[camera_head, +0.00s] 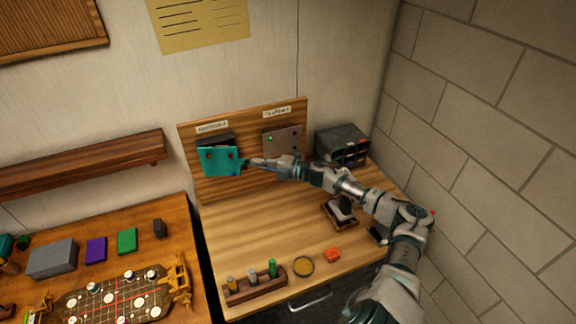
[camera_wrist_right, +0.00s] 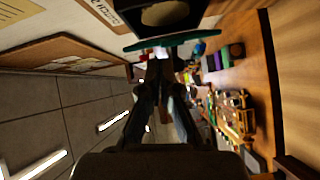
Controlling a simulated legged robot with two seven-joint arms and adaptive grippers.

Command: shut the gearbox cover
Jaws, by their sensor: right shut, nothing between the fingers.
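A teal cover panel (camera_head: 219,161) stands out from a dark box (camera_head: 215,141) on the left half of the upright wooden board. In the right wrist view the teal cover (camera_wrist_right: 200,39) shows nearly edge-on, and the box (camera_wrist_right: 165,14) behind it has a round opening facing out, so the cover is open. My right gripper (camera_head: 246,163) reaches in from the right, shut and empty, with its tips at the cover's right edge. In the right wrist view its fingertips (camera_wrist_right: 158,62) are close to the cover; I cannot tell whether they touch. My left gripper is out of view.
A grey panel (camera_head: 282,142) is mounted right of the cover. A dark box (camera_head: 342,144) stands in the back right corner. A wooden rack (camera_head: 254,287), yellow disc (camera_head: 303,266) and red piece (camera_head: 332,255) lie in front. The middle left of the bench (camera_head: 240,225) is clear.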

